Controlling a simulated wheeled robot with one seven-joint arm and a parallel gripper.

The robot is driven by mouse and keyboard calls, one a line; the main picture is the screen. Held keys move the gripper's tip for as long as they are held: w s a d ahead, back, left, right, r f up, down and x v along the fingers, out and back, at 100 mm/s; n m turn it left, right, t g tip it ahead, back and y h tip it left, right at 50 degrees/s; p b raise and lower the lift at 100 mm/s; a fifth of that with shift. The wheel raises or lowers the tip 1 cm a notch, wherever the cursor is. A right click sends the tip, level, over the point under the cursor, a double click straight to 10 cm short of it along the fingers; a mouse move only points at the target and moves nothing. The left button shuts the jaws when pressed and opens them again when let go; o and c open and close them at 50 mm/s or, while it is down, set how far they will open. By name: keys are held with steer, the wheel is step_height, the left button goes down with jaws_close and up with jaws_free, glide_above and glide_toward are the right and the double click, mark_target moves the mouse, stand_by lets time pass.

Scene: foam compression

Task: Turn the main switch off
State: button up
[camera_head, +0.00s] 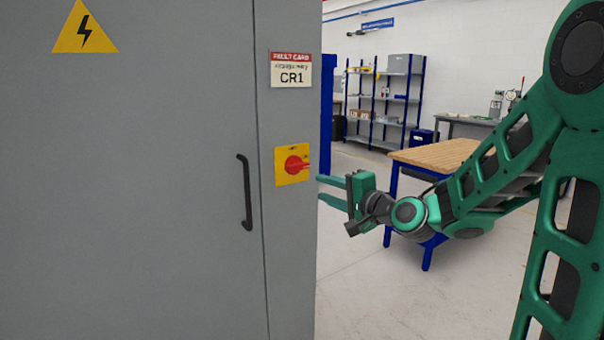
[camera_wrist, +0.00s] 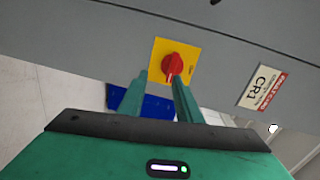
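The main switch is a red rotary knob (camera_head: 294,164) on a yellow plate (camera_head: 282,180), set on the grey cabinet beside its door. Its grip points roughly sideways, to the right, in the head view. The knob also shows in the wrist view (camera_wrist: 173,62), with small dark marks on the plate that are too small to read. My gripper (camera_head: 320,188) is open and empty, just right of and slightly below the knob. In the wrist view its two fingers (camera_wrist: 160,78) stand apart; the right fingertip overlaps the knob's lower part. I cannot tell whether they touch.
The grey cabinet door (camera_head: 130,190) has a black handle (camera_head: 246,192) left of the switch. A red and white card (camera_head: 290,70) reading CR1 is above the switch. A wooden-topped table (camera_head: 437,155) with blue legs stands behind my arm. Shelves (camera_head: 385,98) stand farther back.

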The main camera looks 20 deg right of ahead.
mark_target(300, 168)
steer(key=shift+m+t, duration=0.6)
steer(key=x, duration=0.3)
steer(key=r+x, duration=0.1)
steer(key=x, duration=0.7)
steer(key=shift+w+d+r, duration=0.15)
steer(key=shift+w+r, duration=0.1)
steer(key=shift+r, duration=0.1)
jaws_close()
